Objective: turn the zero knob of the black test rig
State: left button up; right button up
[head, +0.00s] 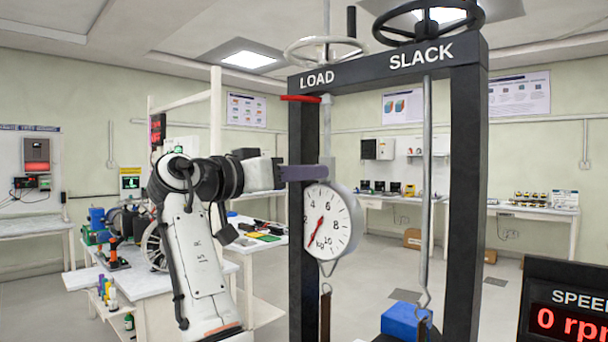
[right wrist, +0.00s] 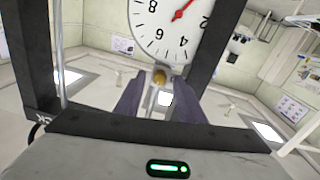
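The black test rig (head: 466,200) is a dark frame labelled LOAD and SLACK. A white round dial (head: 342,230) with a red needle hangs under its LOAD side. The needle points to the lower left in the head view. The dial also fills the top of the right wrist view (right wrist: 150,35), upside down. The brass-coloured zero knob (right wrist: 159,77) sits at the dial's rim. My right gripper (head: 325,172) is at the dial's top and hides the knob in the head view. Its purple fingers (right wrist: 160,88) are apart, either side of the knob, with gaps visible. My left gripper is not in view.
A red lever (head: 301,98) sticks out from the LOAD post above my right gripper. A thin rod (head: 427,180) hangs under SLACK, with a blue block (head: 405,318) below. A speed display (head: 570,310) stands at the lower right.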

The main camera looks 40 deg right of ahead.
jog(key=a+b, duration=0.1)
jog(key=a, duration=0.9)
jog(key=shift+s+b, duration=0.15)
jog(key=shift+b, duration=0.15)
